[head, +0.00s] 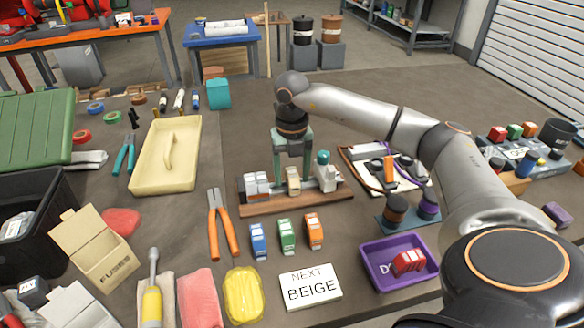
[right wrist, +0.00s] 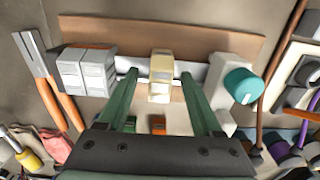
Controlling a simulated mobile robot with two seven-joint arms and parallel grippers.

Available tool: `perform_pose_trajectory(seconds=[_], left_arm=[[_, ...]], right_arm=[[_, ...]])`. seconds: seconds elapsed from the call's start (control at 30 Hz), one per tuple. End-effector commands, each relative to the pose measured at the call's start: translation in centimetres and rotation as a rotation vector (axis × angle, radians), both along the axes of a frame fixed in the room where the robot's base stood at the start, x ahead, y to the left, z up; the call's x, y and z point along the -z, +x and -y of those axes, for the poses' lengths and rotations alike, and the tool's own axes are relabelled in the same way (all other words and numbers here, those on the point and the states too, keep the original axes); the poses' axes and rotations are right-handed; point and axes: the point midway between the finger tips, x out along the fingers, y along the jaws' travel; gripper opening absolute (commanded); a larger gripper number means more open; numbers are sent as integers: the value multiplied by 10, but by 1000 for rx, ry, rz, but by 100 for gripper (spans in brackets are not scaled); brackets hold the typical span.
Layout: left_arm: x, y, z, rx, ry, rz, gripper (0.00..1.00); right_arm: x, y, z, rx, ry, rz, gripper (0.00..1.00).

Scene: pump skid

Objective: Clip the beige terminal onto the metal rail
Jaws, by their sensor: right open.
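The beige terminal (head: 293,181) stands upright at the metal rail on the wooden board (head: 262,205), between grey blocks on the left and a pale end block on the right. It also shows in the right wrist view (right wrist: 161,70), in front of the bright metal rail (right wrist: 136,74); whether it is fully clipped I cannot tell. My right gripper (head: 292,165) points down over it. In the right wrist view its two green fingers (right wrist: 159,80) are spread, one on each side of the terminal, with gaps to both sides. My left gripper is not in view.
Blue (head: 258,241), green (head: 287,236) and orange (head: 314,231) terminals stand in front of the board. A card (head: 310,287) reads "NEXT BEIGE". A purple bin (head: 370,279) holds red terminals. Orange-handled pliers (head: 221,225) lie left; a turquoise-topped part (right wrist: 243,84) stands close on the right.

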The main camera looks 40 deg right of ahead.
Motion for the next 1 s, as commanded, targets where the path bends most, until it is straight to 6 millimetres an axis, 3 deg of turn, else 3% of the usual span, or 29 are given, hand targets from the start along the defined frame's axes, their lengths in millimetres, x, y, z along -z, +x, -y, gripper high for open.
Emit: perform_pose_trajectory(seconds=[0.33, 0.8, 1.0], left_arm=[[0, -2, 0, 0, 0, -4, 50], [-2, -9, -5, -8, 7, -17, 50], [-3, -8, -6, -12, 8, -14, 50]], right_arm=[[-10, 1, 0, 0, 1, 3, 67], [-104, 1, 0, 0, 0, 4, 67], [-123, 0, 0, 0, 0, 1, 67]])
